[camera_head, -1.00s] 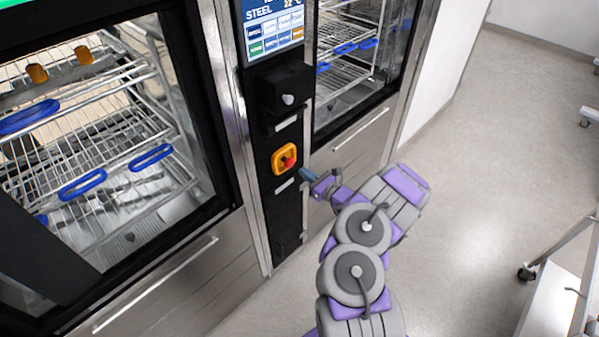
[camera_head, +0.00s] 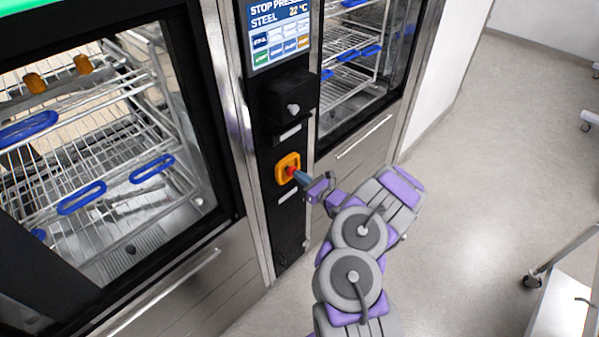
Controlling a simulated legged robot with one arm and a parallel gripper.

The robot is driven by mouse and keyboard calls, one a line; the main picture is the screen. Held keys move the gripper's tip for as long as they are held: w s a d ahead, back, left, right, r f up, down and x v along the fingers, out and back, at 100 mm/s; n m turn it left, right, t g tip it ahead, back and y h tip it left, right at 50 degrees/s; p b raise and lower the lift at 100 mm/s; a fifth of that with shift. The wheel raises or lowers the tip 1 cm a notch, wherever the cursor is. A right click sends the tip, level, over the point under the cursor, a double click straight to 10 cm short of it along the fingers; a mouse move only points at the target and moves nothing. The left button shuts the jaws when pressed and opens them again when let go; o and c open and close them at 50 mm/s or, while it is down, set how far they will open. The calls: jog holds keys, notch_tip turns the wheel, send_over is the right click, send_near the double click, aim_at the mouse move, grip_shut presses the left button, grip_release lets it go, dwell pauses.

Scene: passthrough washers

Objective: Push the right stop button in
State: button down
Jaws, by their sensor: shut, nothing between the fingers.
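The stop button (camera_head: 291,171) is red and sits on an orange-yellow square plate (camera_head: 281,162). The plate is on the black panel (camera_head: 290,225) between two washer doors. My gripper (camera_head: 298,176) is shut and empty. Its blue-grey tip points left at the red button and meets it in the picture, covering its right part. How deep the button sits cannot be told. The screen (camera_head: 276,38) above reads "STOP PRES…", "STEEL" and "22 °C".
A black box with a grey knob (camera_head: 293,109) juts out above the button. Glass doors show wire racks with blue handles (camera_head: 82,198) on both sides. A white cart (camera_head: 568,300) stands at the lower right. The grey floor (camera_head: 500,150) between is clear.

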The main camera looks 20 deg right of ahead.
jog(key=shift+w+a+r, duration=0.25)
jog(key=shift+a+r, duration=0.05)
jog(key=shift+r, duration=0.2)
jog(key=shift+s, duration=0.1)
jog(key=p+v, duration=0.4)
jog(key=v, duration=1)
jog(key=shift+d+f, duration=0.4)
jog(key=shift+f, duration=0.05)
jog(key=shift+d, duration=0.25)
